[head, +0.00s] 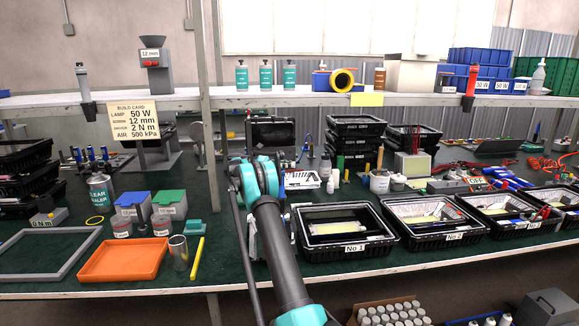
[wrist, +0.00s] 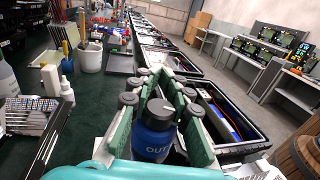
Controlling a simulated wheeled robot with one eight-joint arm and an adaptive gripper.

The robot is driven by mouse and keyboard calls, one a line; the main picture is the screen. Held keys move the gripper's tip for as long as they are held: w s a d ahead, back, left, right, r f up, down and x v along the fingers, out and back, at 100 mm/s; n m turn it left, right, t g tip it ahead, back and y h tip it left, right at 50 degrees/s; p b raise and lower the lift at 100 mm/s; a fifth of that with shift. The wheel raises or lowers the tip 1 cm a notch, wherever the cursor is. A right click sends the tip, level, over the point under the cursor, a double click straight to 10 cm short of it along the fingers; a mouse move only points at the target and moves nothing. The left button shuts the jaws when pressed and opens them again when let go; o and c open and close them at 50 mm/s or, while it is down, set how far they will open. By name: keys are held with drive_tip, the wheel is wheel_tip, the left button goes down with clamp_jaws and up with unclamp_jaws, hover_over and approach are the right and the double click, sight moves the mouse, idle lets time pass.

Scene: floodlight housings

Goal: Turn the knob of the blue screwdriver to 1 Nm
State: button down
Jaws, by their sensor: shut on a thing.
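My gripper (wrist: 155,105) shows in the wrist view with a greenish finger on each side. It is shut on a blue cylinder (wrist: 152,142) with a dark grey round top, which stands between the fingers. The letters "OUT" show on it; the rest is hidden, and I cannot tell whether it is the blue screwdriver. No torque scale is readable. In the head view my arm hides the gripper. A red-handled driver (head: 471,83) and a grey-handled driver (head: 82,82) stand in holders at the shelf edge. Small blue-handled tools (head: 90,153) stand at the left.
The build card (head: 133,116) reads 2 N m for the driver. Black trays (head: 345,254) line the bench to the right of my arm. An orange tray (head: 124,277), a metal cup (head: 179,253) and a yellow rod (head: 196,259) lie to the left. A white pot (wrist: 91,60) stands left in the wrist view.

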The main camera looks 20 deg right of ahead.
drive_tip(key=c, duration=1.5)
unclamp_jaws()
drive_tip(key=shift+o, duration=0.2)
wheel_tip(320, 180, up, 10)
